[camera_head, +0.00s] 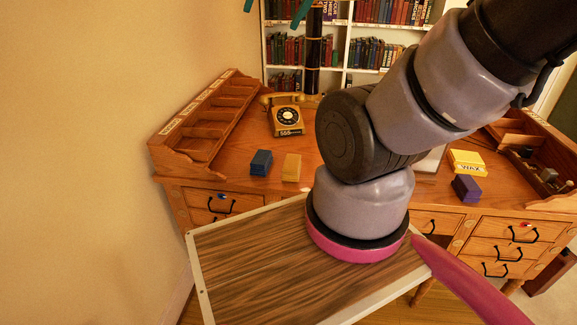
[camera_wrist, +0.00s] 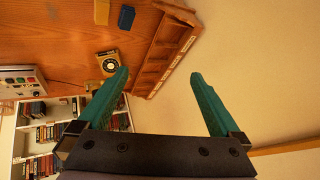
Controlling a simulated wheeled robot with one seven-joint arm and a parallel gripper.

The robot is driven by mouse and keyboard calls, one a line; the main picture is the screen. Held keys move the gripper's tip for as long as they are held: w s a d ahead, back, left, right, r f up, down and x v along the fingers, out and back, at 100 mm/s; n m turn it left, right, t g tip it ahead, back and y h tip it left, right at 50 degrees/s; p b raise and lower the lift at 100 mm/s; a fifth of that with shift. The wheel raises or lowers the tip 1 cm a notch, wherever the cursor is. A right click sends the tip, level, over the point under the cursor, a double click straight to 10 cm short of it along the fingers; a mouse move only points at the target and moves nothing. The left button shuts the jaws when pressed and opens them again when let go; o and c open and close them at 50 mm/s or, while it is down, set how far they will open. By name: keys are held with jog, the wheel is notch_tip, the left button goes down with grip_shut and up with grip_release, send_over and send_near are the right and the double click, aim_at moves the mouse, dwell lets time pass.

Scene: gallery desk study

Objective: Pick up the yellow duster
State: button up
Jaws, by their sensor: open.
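A tan-yellow block (camera_head: 291,167) stands on the desk in the head view, just right of a dark blue block (camera_head: 261,162). A brighter yellow block (camera_head: 467,162) with dark lettering lies at the right of the desk, behind a purple block (camera_head: 466,188). I cannot tell which yellow one is the duster. In the wrist view, the tan-yellow block (camera_wrist: 101,12) and blue block (camera_wrist: 126,17) show at the top edge. My gripper (camera_wrist: 160,75) has two teal fingers spread wide apart, with nothing between them, away from both blocks.
The wooden desk (camera_head: 235,140) has raised pigeonhole racks (camera_head: 215,110) at both sides. A gold telephone (camera_head: 287,115) stands towards the back. A bookcase (camera_head: 345,40) is behind. My arm hides the desk's middle. A plain wall (camera_head: 90,150) is at left.

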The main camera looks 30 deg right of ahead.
dwell(0.5)
jog(key=m+g+h, duration=0.2)
jog(key=m+g, duration=0.1)
jog(key=g, duration=0.4)
send_over(292, 160)
jog(key=f, duration=4.1)
jog(key=shift+s+d, duration=0.1)
jog(key=shift+s, duration=0.2)
notch_tip(292, 160, down, 5)
jog(key=shift+w+f, duration=0.15)
jog(key=shift+f, duration=1.35)
jog(key=shift+w+f, duration=0.1)
jog(key=shift+f, duration=1.35)
jog(key=c, duration=1.5)
jog(key=shift+o, duration=0.2)
notch_tip(292, 160, up, 10)
jog(key=shift+r, duration=0.1)
